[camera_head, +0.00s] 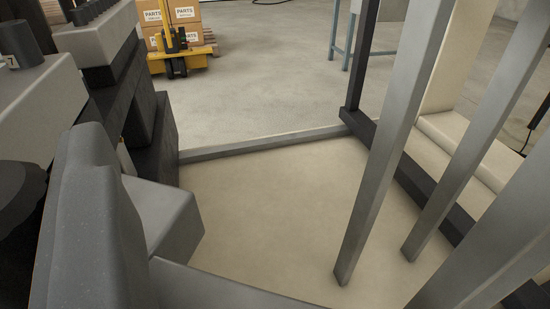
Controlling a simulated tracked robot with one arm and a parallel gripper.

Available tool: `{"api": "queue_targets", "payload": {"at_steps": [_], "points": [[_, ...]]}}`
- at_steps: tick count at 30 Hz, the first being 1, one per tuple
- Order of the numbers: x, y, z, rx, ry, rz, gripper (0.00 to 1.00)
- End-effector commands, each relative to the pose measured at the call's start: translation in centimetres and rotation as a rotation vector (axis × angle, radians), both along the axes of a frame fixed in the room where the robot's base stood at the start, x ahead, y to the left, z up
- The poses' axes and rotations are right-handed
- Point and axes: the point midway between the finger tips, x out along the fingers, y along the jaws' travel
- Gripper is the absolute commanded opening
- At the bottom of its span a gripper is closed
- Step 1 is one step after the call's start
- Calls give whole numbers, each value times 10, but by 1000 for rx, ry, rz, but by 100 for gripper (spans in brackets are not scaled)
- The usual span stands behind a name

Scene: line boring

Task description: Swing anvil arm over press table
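I cannot pick out the anvil arm or the press table with certainty. A large speckled grey rounded part (95,225) stands close at the lower left, with a grey block (165,215) beside it on the right. Behind them is a dark machine body (150,140) with grey blocks on top. Which of these parts belongs to the press cannot be told. My gripper is not recognisable in this view, so its fingers and anything held are not seen.
Grey square posts (390,130) (480,140) slant down at the right. A low grey rail (265,143) crosses behind the bare beige floor (280,220). Beyond stand a yellow pallet truck (180,60) and parts boxes (185,14). A dark cylinder (25,45) marked 7 is upper left.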

Motion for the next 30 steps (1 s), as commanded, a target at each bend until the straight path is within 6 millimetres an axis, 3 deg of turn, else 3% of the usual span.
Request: {"api": "queue_targets", "payload": {"at_steps": [30], "points": [[-19,2,-1,1,2,196,0]]}}
